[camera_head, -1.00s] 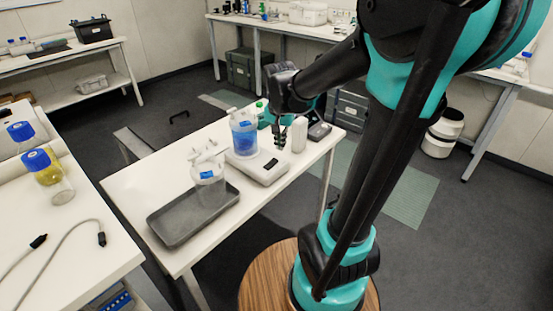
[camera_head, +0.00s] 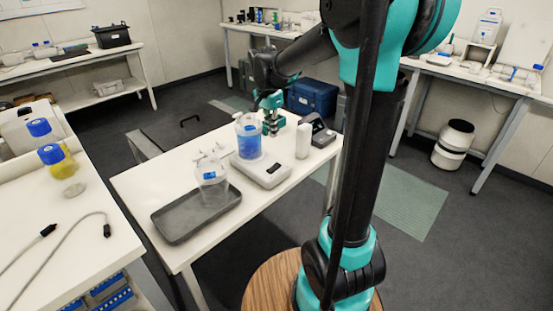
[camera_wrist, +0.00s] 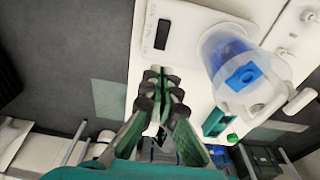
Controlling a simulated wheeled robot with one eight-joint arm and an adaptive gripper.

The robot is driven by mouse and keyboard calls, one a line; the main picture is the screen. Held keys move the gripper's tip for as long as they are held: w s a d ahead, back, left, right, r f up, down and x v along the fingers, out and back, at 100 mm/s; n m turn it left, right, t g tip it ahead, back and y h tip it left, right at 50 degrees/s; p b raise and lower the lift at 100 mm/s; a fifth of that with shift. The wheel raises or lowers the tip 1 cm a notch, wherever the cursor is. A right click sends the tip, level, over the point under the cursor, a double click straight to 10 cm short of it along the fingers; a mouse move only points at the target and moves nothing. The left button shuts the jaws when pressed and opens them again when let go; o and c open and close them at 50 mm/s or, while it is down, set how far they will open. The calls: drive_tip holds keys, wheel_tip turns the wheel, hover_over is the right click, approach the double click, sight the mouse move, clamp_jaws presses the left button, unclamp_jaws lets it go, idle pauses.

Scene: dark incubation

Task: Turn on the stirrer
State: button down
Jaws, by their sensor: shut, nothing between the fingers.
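The stirrer (camera_head: 264,173) is a flat white unit on the white table, with a small dark display on its front part. The display also shows in the wrist view (camera_wrist: 162,34), where I see no lit reading. A clear vessel with blue contents (camera_head: 249,140) stands on the stirrer; it is large in the wrist view (camera_wrist: 240,75). My gripper (camera_head: 271,128) is above the table, just right of and behind the vessel in the head view. Its fingers (camera_wrist: 161,72) are shut and empty, apart from the vessel. I cannot tell their height over the stirrer.
A grey tray (camera_head: 168,228) with a clear vessel (camera_head: 211,185) is left of the stirrer. A white cylinder (camera_head: 303,141) and a dark-topped device (camera_head: 322,134) stand to its right.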

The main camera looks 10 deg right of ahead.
sight(277, 164)
drive_tip(key=f, duration=0.4)
drive_tip(key=d+f, duration=0.1)
drive_tip(key=f, duration=0.3)
drive_tip(key=w+f, duration=0.1)
drive_tip(key=f, duration=0.4)
drive_tip(key=shift+d, duration=0.25)
drive_tip(key=shift+w+d+f+g+y, duration=0.1)
drive_tip(key=shift+d+f+g+y, duration=0.05)
drive_tip(key=shift+f+g+y, duration=0.15)
drive_tip(key=shift+s+a+r, duration=0.3)
drive_tip(key=shift+s+a, duration=0.15)
drive_tip(key=shift+a, duration=0.2)
